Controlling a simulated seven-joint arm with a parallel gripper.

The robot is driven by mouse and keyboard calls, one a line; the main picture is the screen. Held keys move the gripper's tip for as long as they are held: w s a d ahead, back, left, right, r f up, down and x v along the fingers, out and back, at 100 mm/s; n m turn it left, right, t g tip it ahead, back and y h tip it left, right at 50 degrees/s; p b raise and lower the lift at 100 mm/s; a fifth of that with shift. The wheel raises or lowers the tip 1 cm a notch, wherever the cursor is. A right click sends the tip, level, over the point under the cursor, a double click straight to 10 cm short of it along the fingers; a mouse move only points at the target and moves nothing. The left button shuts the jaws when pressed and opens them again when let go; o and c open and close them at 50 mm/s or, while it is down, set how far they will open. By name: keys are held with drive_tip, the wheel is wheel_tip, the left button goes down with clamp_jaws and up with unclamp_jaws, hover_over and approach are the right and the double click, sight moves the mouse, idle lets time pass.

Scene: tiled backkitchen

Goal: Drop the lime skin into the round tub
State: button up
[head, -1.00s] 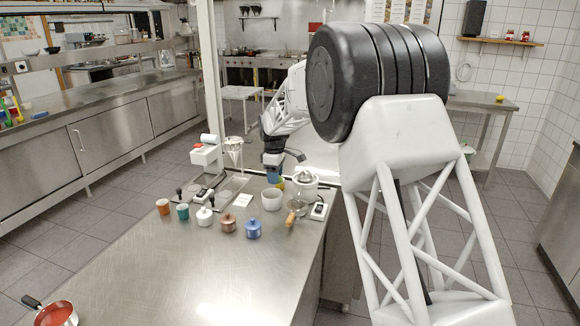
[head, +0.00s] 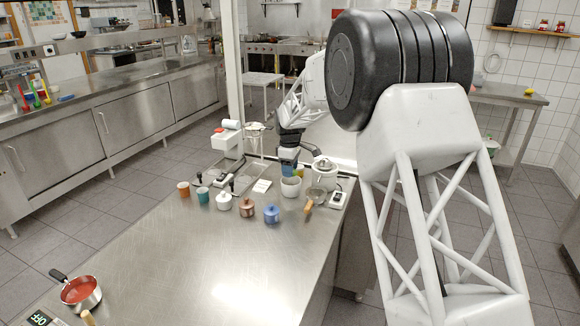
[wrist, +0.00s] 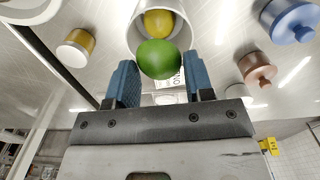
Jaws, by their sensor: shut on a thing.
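The lime skin (wrist: 158,59) is a rounded green piece between the blue fingertips of my gripper (wrist: 161,70) in the wrist view. My gripper is shut on it. The round tub (wrist: 137,38) is pale and open-topped, just beyond the lime skin, with a yellow piece (wrist: 158,22) inside. In the head view the tub (head: 291,187) stands upright on the steel counter, and my gripper (head: 289,170) points down over it. The lime skin is hard to make out there. The exact height above the tub cannot be told.
A white juicer (head: 325,173) stands close right of the tub, with a wood-handled strainer (head: 315,195) in front. A blue pot (head: 271,214), brown pot (head: 247,208) and white pot (head: 224,202) line the left front. The counter's near middle is clear.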

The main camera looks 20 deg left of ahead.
drive_tip(key=shift+f, duration=0.35)
drive_tip(key=o, duration=1.3)
drive_tip(key=shift+r, duration=0.1)
drive_tip(key=shift+r, duration=1.9)
